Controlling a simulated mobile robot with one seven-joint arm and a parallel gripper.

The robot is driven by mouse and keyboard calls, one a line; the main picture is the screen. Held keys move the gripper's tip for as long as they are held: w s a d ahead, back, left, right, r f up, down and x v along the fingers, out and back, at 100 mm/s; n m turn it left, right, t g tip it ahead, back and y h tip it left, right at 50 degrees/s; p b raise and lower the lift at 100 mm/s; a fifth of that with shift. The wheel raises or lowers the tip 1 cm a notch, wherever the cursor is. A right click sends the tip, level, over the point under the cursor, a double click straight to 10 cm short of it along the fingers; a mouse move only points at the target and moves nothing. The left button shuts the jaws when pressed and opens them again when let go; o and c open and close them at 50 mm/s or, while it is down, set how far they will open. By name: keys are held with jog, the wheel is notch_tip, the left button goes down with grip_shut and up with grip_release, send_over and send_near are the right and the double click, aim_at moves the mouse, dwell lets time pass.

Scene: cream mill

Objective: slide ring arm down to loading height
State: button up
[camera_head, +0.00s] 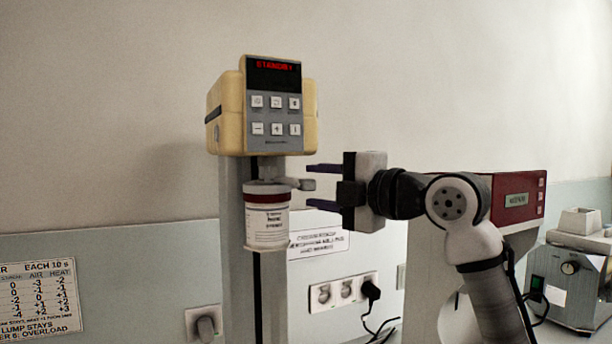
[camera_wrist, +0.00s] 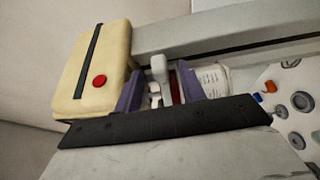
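The cream mill head (camera_head: 262,112), with a red-lit display and several buttons, tops a grey column (camera_head: 237,260). The grey ring arm (camera_head: 300,184) sticks out to the right just below the head. A white jar (camera_head: 267,222) with a red band and printed label hangs at the ring. My gripper (camera_head: 318,185) is open at the arm's outer end, one dark finger above its level and one below. In the wrist view, the arm's light end (camera_wrist: 159,69) shows between my spread purple fingers (camera_wrist: 158,88), with gaps visible. Whether either finger touches it I cannot tell.
A wall sign (camera_head: 318,243) and sockets (camera_head: 345,290) are behind the column. A printed chart (camera_head: 40,298) is at lower left. Space left of the column looks free.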

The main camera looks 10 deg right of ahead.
aim_at(313, 186)
jog(key=shift+p+x, duration=0.35)
jog(key=shift+x, duration=1.4)
grip_shut()
